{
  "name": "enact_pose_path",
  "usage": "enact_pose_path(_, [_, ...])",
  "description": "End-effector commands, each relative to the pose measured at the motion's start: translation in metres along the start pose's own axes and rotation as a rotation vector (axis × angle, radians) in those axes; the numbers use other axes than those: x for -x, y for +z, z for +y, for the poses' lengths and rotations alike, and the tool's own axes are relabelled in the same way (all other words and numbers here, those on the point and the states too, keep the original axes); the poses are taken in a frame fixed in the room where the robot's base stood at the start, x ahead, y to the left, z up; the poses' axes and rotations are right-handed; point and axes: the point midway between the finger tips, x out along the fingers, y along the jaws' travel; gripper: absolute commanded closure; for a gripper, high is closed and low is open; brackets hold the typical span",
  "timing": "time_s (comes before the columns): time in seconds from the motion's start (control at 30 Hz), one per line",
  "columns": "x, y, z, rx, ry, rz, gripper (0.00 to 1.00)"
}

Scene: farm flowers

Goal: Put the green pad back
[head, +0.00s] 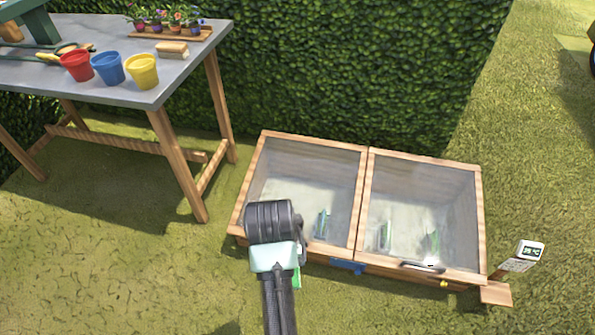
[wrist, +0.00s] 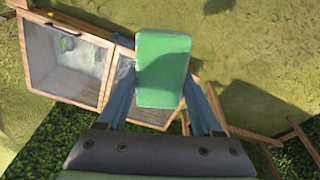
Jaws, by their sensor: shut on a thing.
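The green pad (wrist: 163,65) is a rounded rectangular block, held between the two blue fingers of my gripper (wrist: 163,92) in the wrist view. My gripper is shut on it. In the head view my arm hides most of the gripper, and only a sliver of green, likely the pad (head: 296,278), shows beside the arm. The pad is in front of the wooden cold frame (head: 364,200), near its left front corner in the picture. The height of the pad above the grass is hard to tell.
The cold frame has two glazed lids, both down, with small green things inside. A small sign (head: 522,255) stands at its right. A grey-topped table (head: 110,30) at the left bears red (head: 76,66), blue (head: 108,69) and yellow (head: 142,71) pots, a brush (head: 171,49) and a flower tray (head: 165,33).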

Motion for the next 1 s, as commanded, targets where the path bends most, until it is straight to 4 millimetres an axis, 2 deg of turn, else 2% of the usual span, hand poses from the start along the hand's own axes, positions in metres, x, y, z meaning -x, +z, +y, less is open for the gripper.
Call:
enact_pose_path(0.17, [0.024,0.003,0.001,0.001,0.000,0.000,0.94])
enact_pose_path(0.7, [0.139,0.034,0.008,0.000,0.000,-0.001,0.94])
enact_pose_path(0.83, [0.155,0.039,0.009,0.000,0.000,0.000,0.94])
enact_pose_path(1.0, [0.164,0.043,0.009,0.001,0.000,0.000,0.94])
